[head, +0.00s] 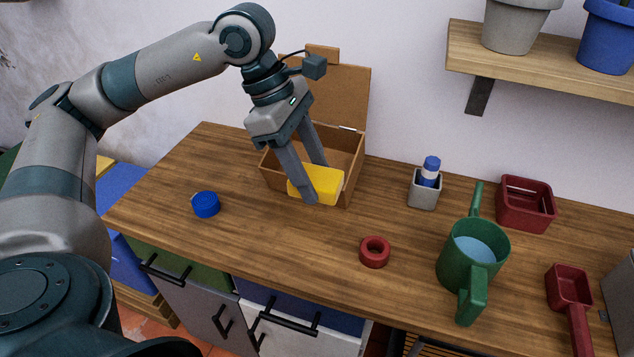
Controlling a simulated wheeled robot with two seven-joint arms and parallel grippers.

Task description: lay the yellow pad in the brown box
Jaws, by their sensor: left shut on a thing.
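The yellow pad (328,182) is between the fingers of my left gripper (318,184), which is shut on it. In the head view the pad shows in front of the near side of the brown box (356,170) and overlaps its front wall. I cannot tell whether the pad is over the opening or in front of it. The brown box stands open on the wooden counter, with its lid raised at the back. The pad and gripper hide part of the box's inside and front. My right gripper is not in view.
A blue round tin (206,205) lies left of the box. To the right are a red ring (375,252), a grey cup (424,193) holding a blue-and-white bottle, a green jug (473,257), a red tray (526,203) and a red scoop (569,288). A shelf (540,55) with pots hangs above.

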